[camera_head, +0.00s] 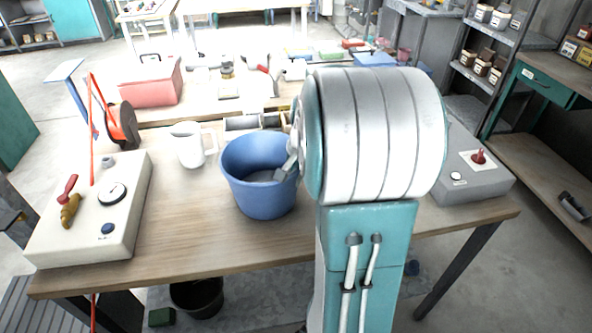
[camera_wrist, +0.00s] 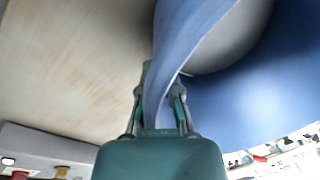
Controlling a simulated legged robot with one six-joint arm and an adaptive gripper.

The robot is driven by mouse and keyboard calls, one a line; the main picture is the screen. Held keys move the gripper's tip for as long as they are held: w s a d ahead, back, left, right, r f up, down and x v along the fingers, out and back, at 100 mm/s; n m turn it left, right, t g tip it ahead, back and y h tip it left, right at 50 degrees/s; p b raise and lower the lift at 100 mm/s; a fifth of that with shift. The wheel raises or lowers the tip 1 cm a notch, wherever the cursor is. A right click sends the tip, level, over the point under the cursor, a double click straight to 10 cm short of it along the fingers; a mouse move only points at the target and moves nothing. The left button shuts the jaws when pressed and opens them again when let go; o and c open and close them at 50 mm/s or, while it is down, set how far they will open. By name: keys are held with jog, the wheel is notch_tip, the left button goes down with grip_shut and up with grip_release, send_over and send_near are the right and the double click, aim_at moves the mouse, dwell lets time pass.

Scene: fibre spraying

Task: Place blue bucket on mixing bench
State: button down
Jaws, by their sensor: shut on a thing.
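The blue bucket (camera_head: 262,190) is upright over the middle of the wooden bench (camera_head: 190,235); I cannot tell whether its base touches the top. Grey material shows inside it. My gripper (camera_head: 290,160) is at the bucket's right rim, partly hidden behind my arm in the head view. In the wrist view my gripper (camera_wrist: 160,110) is shut on the rim of the bucket (camera_wrist: 250,95), with a finger on each side of the wall. The wooden bench top (camera_wrist: 75,60) also fills the left of the wrist view.
A white control box (camera_head: 95,205) stands on the bench's left, and a white jug (camera_head: 188,146) stands just behind and left of the bucket. A grey box (camera_head: 465,170) with a red knob is at the right. A dark bucket (camera_head: 195,298) sits under the bench. Bare wood lies in front.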

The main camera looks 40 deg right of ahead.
jog(key=shift+f, duration=0.25)
jog(key=c, duration=1.2)
grip_release()
jog(key=shift+f, duration=0.15)
jog(key=o, duration=0.4)
notch_tip(320, 180, up, 12)
jog(key=s, duration=0.2)
jog(key=s+a+n+t, duration=0.1)
jog(key=s+a+n, duration=0.2)
jog(key=a, duration=0.5)
jog(key=s+a+n+t, duration=0.1)
jog(key=s+a+n, duration=0.3)
jog(key=a+n, duration=0.2)
jog(key=s+a+n+t, duration=0.2)
jog(key=s+a+n, duration=0.1)
jog(key=a, duration=0.7)
jog(key=shift+s+a+n+h, duration=0.15)
jog(key=shift+n+h, duration=0.25)
jog(key=shift+n, duration=0.4)
